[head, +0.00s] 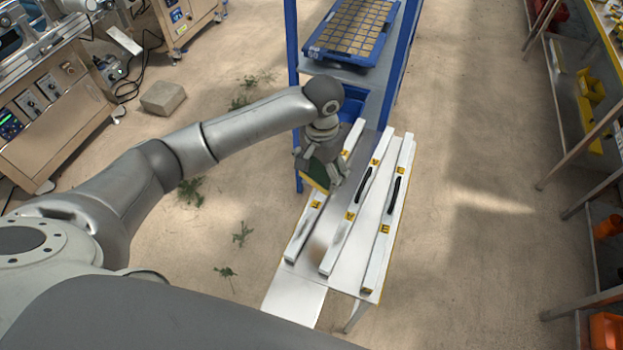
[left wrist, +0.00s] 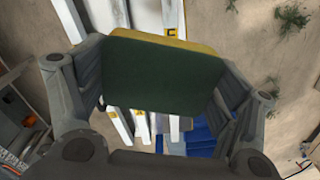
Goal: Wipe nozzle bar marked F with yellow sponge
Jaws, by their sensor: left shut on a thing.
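My left gripper (head: 322,168) is shut on the yellow sponge (head: 316,173), which has a dark green pad on one face. In the left wrist view the sponge (left wrist: 165,75) fills the space between the fingers (left wrist: 162,85). The gripper is over the left part of a narrow table, by the left bar. Three long white nozzle bars lie side by side: a left bar (head: 303,235), a middle bar (head: 335,247) and a right bar (head: 376,262). Each carries yellow labels; I cannot read surely which is F. Dark strips lie along the middle and right bars. Sponge contact is unclear.
A blue rack (head: 292,40) with a seed tray (head: 352,30) stands beyond the table (head: 295,298). Machines stand at the left, with a grey block (head: 163,98) on the floor. Shelving lines the right side. Floor between table and shelving is clear.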

